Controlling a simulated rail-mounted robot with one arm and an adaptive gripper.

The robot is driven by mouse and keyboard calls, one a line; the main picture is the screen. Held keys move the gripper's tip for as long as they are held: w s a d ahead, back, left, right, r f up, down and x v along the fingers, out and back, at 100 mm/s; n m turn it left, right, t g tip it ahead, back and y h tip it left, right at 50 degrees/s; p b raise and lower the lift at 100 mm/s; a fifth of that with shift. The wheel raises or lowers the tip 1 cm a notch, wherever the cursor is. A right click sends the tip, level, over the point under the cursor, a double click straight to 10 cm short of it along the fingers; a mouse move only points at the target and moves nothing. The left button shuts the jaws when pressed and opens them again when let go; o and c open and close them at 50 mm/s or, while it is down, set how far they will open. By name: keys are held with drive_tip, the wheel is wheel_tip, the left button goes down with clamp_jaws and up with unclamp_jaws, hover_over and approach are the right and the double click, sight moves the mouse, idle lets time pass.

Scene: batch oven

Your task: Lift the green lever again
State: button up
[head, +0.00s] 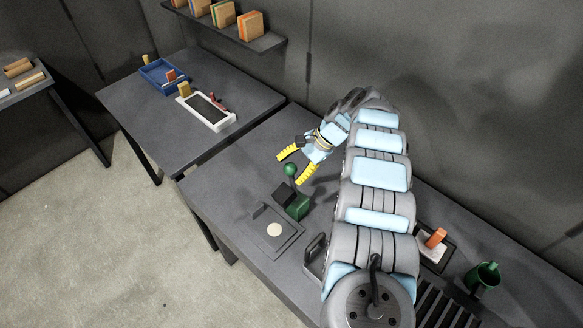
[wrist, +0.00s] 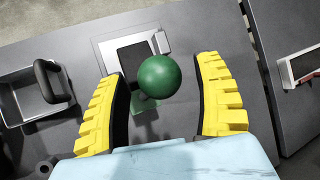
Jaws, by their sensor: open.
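The green lever shows in the head view as a green ball knob (head: 290,169) on a dark stem, rising from a green base (head: 298,206) on the dark table. In the wrist view the round green knob (wrist: 158,76) lies between my two fingers, with a gap on each side. My gripper (head: 293,163) has yellow ridged fingers and is open, one finger on each side of the knob. In the wrist view my gripper (wrist: 158,90) holds nothing. The stem is mostly hidden under the knob there.
A grey plate with a pale disc (head: 273,230) lies left of the lever base. A tray with a dark handle (head: 315,249) is nearer. A blue bin (head: 160,77) and a white-framed tray (head: 229,127) stand on the far table. A green mug (head: 485,277) is at right.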

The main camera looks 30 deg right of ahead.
drive_tip(key=shift+r, duration=0.1)
drive_tip(key=shift+r, duration=4.9)
drive_tip(key=shift+w, duration=0.1)
